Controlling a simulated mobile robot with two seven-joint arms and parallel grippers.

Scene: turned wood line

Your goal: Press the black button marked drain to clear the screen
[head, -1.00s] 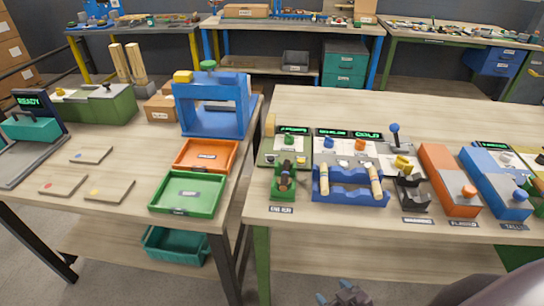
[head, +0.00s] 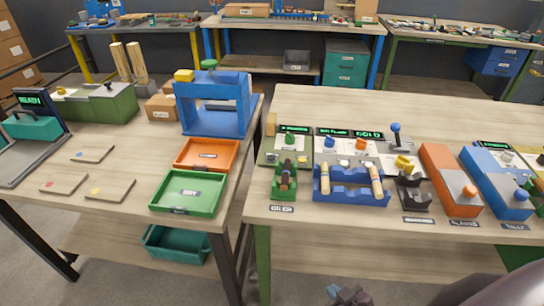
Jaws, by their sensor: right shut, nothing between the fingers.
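My right gripper (head: 343,292) shows only in part at the bottom edge of the head view, in front of and below the right table's front edge. It is shut and empty, and touches nothing that I can see. On the right table stand small control panels with lit green screens: a left one (head: 295,129), a middle one (head: 333,132) and one reading GOLD (head: 368,134). Another lit screen (head: 492,145) stands further right. I cannot pick out a black button marked drain; the small labels are unreadable. My left gripper is not in view.
Along the right table's front are a green holder (head: 284,195), a blue rack (head: 350,198) with wooden pieces, a black cradle (head: 412,196), an orange box (head: 450,180) and a blue box (head: 494,182). The left table holds a green tray (head: 187,209) and a blue press (head: 245,105).

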